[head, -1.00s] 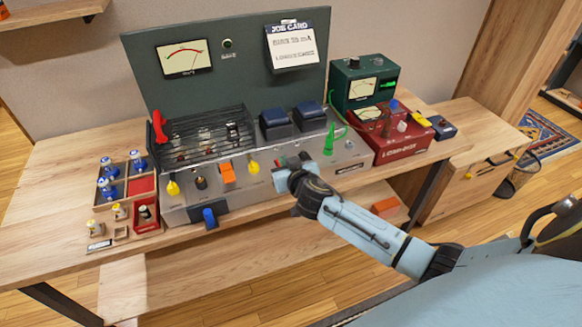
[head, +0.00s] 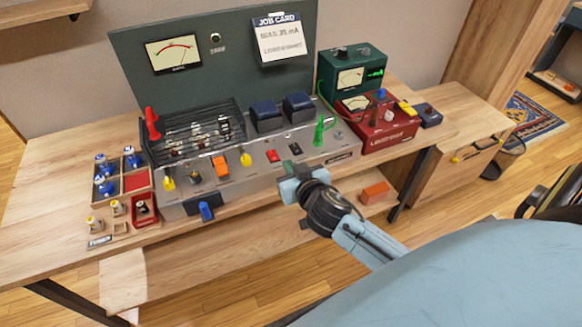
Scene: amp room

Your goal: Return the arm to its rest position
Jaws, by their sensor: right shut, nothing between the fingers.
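My right gripper (head: 291,178) is shut and empty. It hangs in front of the amplifier chassis's front edge, near the right half, and appears apart from it. The arm comes in from the lower right. The amplifier (head: 270,158) stands on the wooden bench, with yellow, orange and black controls, a red switch (head: 272,156) and a dark switch (head: 295,149) on its sloped front. My left gripper is not in view.
A green meter box and red tester (head: 380,137) stand right of the amplifier. A wooden tray (head: 103,197) of tubes stands at the left. An orange block (head: 375,193) lies on the lower shelf. Bare benchtop (head: 50,180) lies at the far left.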

